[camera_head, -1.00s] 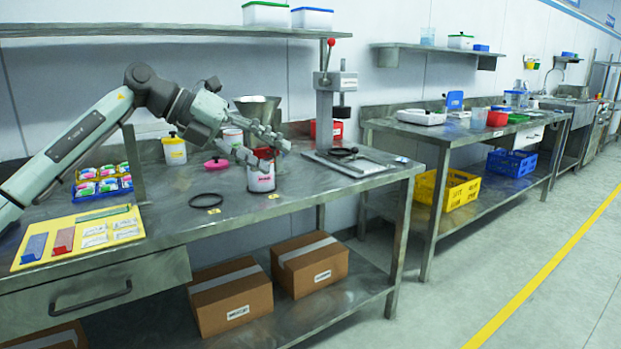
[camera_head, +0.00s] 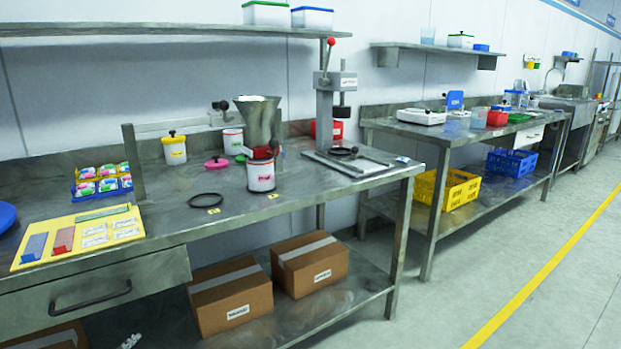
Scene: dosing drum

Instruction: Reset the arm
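A small pale jointed piece, apparently part of my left gripper (camera_head: 130,341), shows at the bottom edge, low in front of the bench. Most of it is cut off, so its fingers cannot be read. It is well away from the bench top and holds nothing that I can see. My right gripper is not in view. A white drum (camera_head: 261,178) with a red and dark top stands upright on the bench below the steel hopper (camera_head: 258,122). A black ring (camera_head: 205,200) lies flat to its left, apart from it.
The steel bench (camera_head: 225,232) carries a yellow board (camera_head: 78,238), a blue tray of packets (camera_head: 103,181), a pink lid (camera_head: 216,163) and a lever press (camera_head: 334,105). A blue round object (camera_head: 6,216) sits at the left edge.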

